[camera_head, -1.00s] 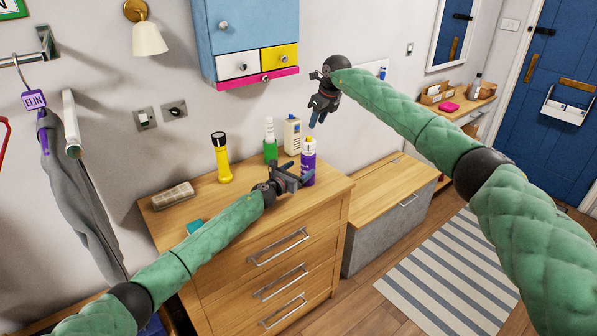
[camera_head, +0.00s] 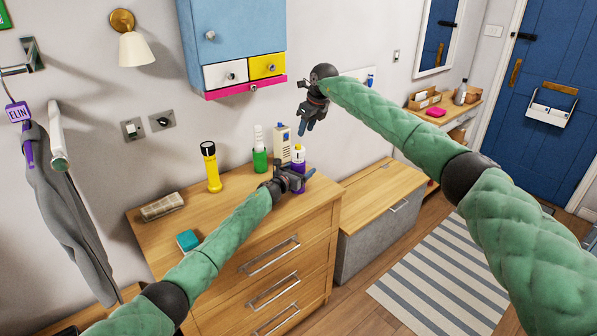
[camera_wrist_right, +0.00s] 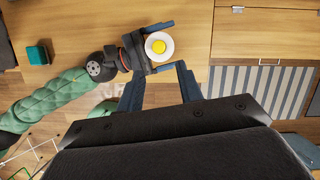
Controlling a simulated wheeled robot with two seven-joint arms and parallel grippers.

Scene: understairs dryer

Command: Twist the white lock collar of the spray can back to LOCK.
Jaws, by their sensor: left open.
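My right gripper (camera_head: 306,126) is open and empty, above the can, pointing down. The collar's lock marking is too small to read.
A green-and-white bottle (camera_head: 259,157), a cream box (camera_head: 281,142) and a yellow torch (camera_head: 211,168) stand near the can. A woven box (camera_head: 162,207) and a teal block (camera_head: 188,240) lie further left. The wall cabinet (camera_head: 235,45) hangs above.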

